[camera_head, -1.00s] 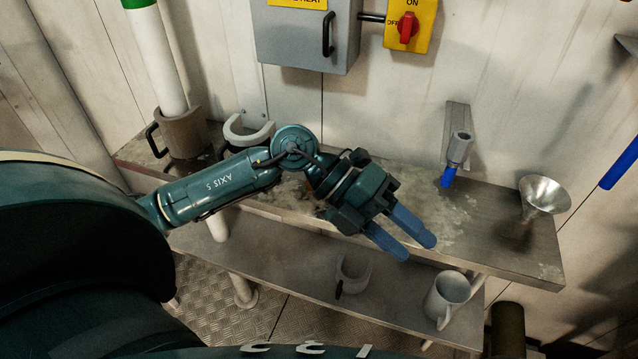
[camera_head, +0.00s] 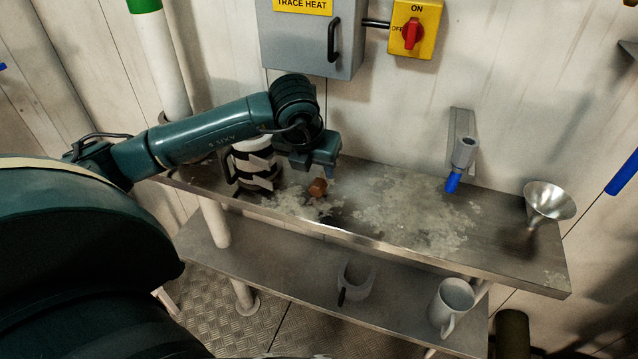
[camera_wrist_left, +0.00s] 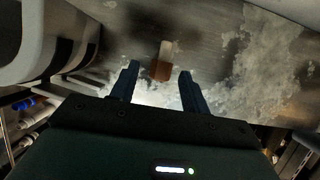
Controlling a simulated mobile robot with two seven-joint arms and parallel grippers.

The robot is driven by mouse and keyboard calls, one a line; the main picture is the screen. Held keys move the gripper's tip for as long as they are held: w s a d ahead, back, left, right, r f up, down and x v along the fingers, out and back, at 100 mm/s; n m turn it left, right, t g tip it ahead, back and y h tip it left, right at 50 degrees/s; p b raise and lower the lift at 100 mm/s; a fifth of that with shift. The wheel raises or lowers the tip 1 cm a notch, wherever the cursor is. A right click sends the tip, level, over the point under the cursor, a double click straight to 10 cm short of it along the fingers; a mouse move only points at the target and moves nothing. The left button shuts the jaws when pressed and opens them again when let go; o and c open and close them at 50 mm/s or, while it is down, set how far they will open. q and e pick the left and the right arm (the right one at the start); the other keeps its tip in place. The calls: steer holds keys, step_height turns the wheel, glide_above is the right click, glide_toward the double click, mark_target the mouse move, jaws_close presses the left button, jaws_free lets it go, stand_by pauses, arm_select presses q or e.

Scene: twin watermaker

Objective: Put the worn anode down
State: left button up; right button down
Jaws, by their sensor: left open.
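A small brown piece, which I take to be the worn anode (camera_head: 317,187), lies on the upper shelf below my left gripper. In the left wrist view the brown end (camera_wrist_left: 160,70) shows between the fingertips, with a paler stem running away from it. My left gripper (camera_wrist_left: 159,78) is open and points down at the shelf, with a finger on each side of the piece in that view. I see no grip on it; the height gap is hard to judge. The fingertips are hard to make out in the head view. My right gripper is not in view.
A black-and-white banded container (camera_head: 254,168) stands just left of my gripper. A metal funnel (camera_head: 548,203) and a blue-tipped wall fitting (camera_head: 461,158) are at right. The upper shelf's middle is clear.

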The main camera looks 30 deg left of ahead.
mark_target(321, 178)
arm_select(q)
steer(key=shift+w+d+p+x, duration=0.15)
steer(key=shift+p+x, duration=0.15)
steer(key=shift+x, duration=1.05)
steer(key=shift+w+d+p+x, duration=0.1)
steer(key=shift+p+x, duration=0.15)
steer(key=shift+x, duration=1.1)
steer(key=shift+r, duration=0.1)
steer(key=shift+c, duration=0.5)
steer(key=c, duration=0.8)
steer(key=shift+c, duration=0.2)
steer(key=shift+r, duration=0.15)
